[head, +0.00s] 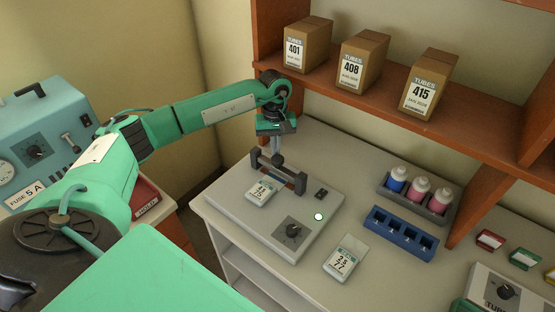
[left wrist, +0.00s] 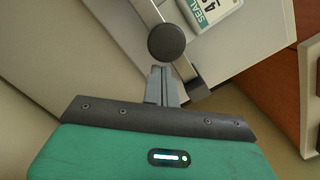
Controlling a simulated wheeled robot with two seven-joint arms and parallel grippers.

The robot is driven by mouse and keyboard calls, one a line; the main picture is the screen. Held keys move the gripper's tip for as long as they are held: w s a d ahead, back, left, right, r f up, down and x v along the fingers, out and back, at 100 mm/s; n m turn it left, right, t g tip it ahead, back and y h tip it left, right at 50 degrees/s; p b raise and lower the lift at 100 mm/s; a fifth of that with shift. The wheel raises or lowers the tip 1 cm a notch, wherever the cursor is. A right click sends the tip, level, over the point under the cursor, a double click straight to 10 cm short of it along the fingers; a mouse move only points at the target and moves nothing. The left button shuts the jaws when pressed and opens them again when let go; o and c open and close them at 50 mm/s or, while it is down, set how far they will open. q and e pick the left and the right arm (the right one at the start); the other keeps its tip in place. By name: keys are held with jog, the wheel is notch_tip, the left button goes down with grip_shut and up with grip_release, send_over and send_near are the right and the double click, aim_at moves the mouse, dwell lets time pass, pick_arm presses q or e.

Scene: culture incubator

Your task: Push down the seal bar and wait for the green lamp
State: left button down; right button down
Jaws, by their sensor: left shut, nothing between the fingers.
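The sealer (head: 270,222) is a pale grey box on the bench. A round lamp (head: 318,217) on the sealer's right side looks bright, pale greenish white. A labelled pouch (head: 261,192) lies on the plate in front of the bar; its label (left wrist: 212,10) shows in the wrist view. My left gripper (head: 277,158) points down, fingers shut and empty, at the bar's middle; exact contact is hard to tell. My right gripper is out of view.
A dial (head: 293,231) and small black switch (head: 321,194) are on the sealer. Another pouch (head: 346,257) lies to its right. A blue rack (head: 401,233) and a bottle tray (head: 440,217) stand farther right. Boxes (head: 363,59) stand on the shelf above.

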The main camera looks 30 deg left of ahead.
pick_arm(q)
notch_tip(320, 180, up, 7)
jog(key=b, duration=0.2)
jog(key=shift+w+a+r, duration=0.2)
jog(key=shift+w+a, duration=0.05)
jog(key=shift+w, duration=0.1)
dwell(0.5)
